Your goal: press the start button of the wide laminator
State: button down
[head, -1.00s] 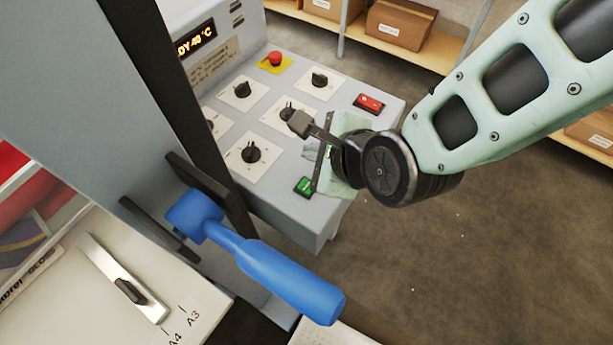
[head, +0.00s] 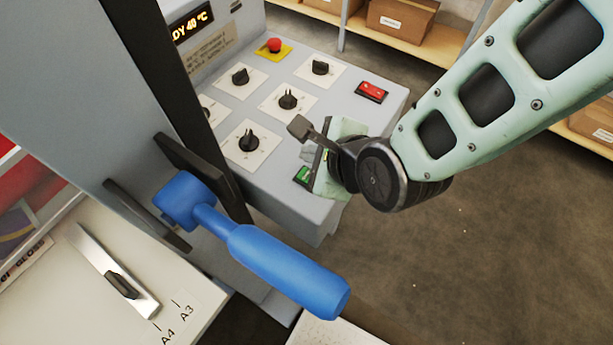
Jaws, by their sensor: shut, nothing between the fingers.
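The grey control panel (head: 277,203) of the laminator carries a green button (head: 302,174) near its front edge, which I take to be the start button. A red switch (head: 372,91) sits at the panel's right edge. My gripper (head: 319,167) is shut and empty, just right of the green button and over the panel's front right part. It overlaps the button's right side in the picture. Its fingertips are hard to make out, and I cannot tell whether they touch the button or the panel.
A blue-handled lever (head: 285,272) stands in front of the panel at lower left. A red emergency knob (head: 274,45) on yellow and several black dials (head: 248,142) are on the panel. Shelves with boxes (head: 402,20) stand behind; open floor lies right.

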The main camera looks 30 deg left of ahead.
aim_at(303, 170)
jog(key=shift+f+b, duration=1.35)
jog(key=shift+f, duration=0.75)
dwell(0.3)
jog(key=shift+f+b, duration=0.4)
jog(key=shift+b, duration=0.1)
jog(key=shift+f+b, duration=0.45)
dwell(0.5)
dwell(0.3)
jog(key=shift+r+p, duration=0.55)
jog(key=shift+r, duration=0.35)
jog(key=shift+r+p, duration=1.7)
jog(key=shift+r, duration=0.8)
